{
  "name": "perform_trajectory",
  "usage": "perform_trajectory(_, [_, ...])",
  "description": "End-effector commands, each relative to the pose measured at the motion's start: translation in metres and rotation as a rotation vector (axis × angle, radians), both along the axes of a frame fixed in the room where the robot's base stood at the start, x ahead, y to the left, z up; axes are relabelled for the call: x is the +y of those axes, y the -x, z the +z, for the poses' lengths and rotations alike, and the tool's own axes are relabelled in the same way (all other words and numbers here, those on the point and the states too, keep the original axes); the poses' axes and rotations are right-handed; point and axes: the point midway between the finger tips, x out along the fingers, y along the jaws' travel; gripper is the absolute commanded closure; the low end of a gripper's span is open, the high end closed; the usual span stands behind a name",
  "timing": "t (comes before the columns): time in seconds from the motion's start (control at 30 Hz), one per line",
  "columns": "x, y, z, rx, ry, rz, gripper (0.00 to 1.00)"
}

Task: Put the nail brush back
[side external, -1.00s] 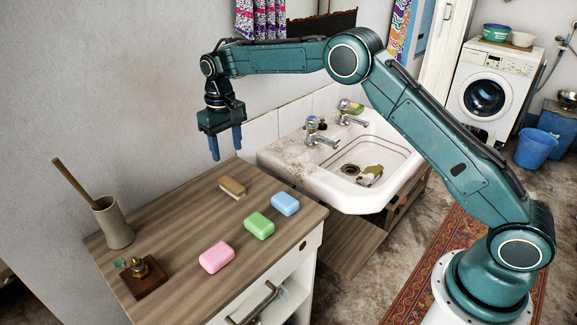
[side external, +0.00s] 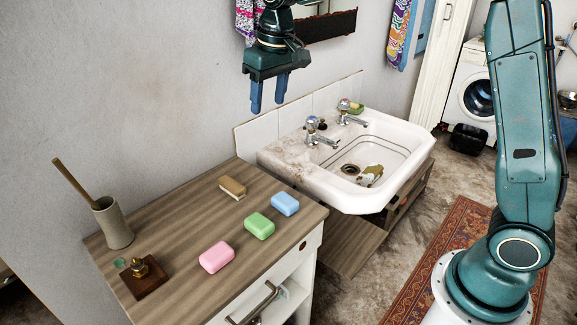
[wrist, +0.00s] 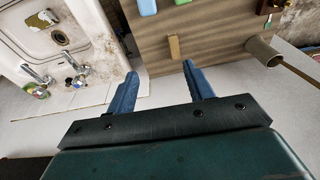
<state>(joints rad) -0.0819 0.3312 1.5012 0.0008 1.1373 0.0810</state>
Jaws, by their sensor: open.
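The nail brush (side external: 232,187), a small wooden block with a pale bristle side, lies on the wooden counter top (side external: 185,215) near the wall. It also shows in the wrist view (wrist: 174,47), beyond the gap between my fingers. My gripper (side external: 269,105) is open and empty, with its blue fingers pointing down. It hangs in the air well above the counter, near the wall, up and to the right of the brush in the side view. In the wrist view both fingers (wrist: 160,80) are spread apart with nothing between them.
Blue (side external: 285,203), green (side external: 259,226) and pink (side external: 217,257) soaps lie on the counter. A beige pot (side external: 112,224) with a wooden handle and a small wooden block with a brass fitting (side external: 140,275) stand at left. The white sink (side external: 330,195) with two taps is at right.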

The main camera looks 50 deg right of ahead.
Motion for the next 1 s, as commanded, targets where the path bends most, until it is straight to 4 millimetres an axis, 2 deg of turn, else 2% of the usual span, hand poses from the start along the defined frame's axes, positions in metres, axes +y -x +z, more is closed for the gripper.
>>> perform_trajectory(0.03, [-0.003, 0.013, 0.009, -0.016, -0.001, -0.001, 0.48])
perform_trajectory(0.2, [-0.011, 0.054, 0.029, -0.058, -0.002, -0.001, 0.48])
perform_trajectory(0.5, [-0.023, 0.13, 0.048, -0.132, -0.001, -0.002, 0.48])
perform_trajectory(0.77, [-0.031, 0.197, 0.046, -0.198, 0.002, -0.003, 0.48])
perform_trajectory(1.0, [-0.036, 0.255, 0.03, -0.256, 0.006, -0.003, 0.48])
